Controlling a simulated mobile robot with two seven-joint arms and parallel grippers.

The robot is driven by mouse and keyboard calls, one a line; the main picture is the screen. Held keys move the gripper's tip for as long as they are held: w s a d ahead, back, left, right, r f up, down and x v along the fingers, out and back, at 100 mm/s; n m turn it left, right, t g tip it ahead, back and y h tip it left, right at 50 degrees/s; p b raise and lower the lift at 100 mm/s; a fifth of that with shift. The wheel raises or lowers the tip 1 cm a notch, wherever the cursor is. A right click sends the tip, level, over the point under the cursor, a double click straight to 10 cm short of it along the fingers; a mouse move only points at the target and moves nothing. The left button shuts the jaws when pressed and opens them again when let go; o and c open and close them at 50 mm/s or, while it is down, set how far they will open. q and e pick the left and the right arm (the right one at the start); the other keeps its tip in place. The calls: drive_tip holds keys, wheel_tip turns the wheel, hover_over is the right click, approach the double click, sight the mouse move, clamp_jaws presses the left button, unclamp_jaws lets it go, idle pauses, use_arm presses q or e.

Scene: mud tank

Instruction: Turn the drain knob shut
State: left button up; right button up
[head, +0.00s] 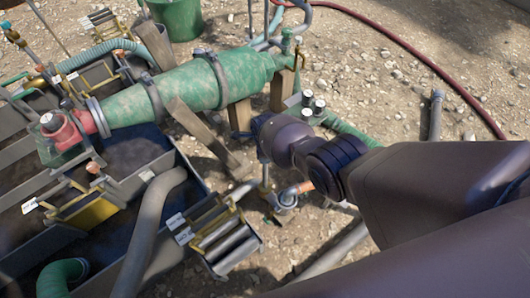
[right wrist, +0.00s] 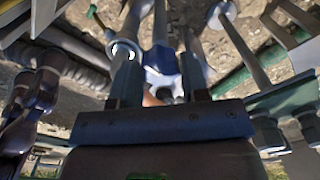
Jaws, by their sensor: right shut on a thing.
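My right arm comes in from the right in the head view, and its dark wrist hangs over pipework beside the tank. In the right wrist view my right gripper (right wrist: 158,62) has its two fingers on either side of a small whitish-blue part, which I take to be the drain knob (right wrist: 163,80). The gripper is shut on it. A bit of orange shows behind it, close to the palm. The knob's turned position cannot be told. In the head view the knob and fingertips are not clear. My left gripper is not in view.
A green cone-shaped vessel (head: 190,90) lies across the grey tank (head: 110,185). A copper-coloured pipe elbow (head: 304,187) sits just below my wrist. A dark red hose (head: 420,65) crosses the gravel. A green bucket (head: 177,18) stands at the back.

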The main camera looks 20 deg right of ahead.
drive_tip(key=shift+s+a+f, duration=0.1)
drive_tip(key=o, duration=0.9)
drive_tip(key=shift+r, duration=0.3)
drive_tip(key=r+p, duration=0.1)
drive_tip(key=r, duration=0.1)
drive_tip(key=r+p, duration=0.1)
drive_tip(key=r, duration=0.1)
drive_tip(key=shift+w, duration=0.4)
use_arm(q)
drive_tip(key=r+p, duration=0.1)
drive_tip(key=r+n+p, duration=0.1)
drive_tip(key=p, duration=0.1)
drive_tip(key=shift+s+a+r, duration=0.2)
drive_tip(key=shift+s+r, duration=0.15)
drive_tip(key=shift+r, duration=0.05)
use_arm(e)
drive_tip(key=r, duration=0.6)
drive_tip(key=shift+s+r, duration=0.2)
drive_tip(key=shift+s, duration=0.1)
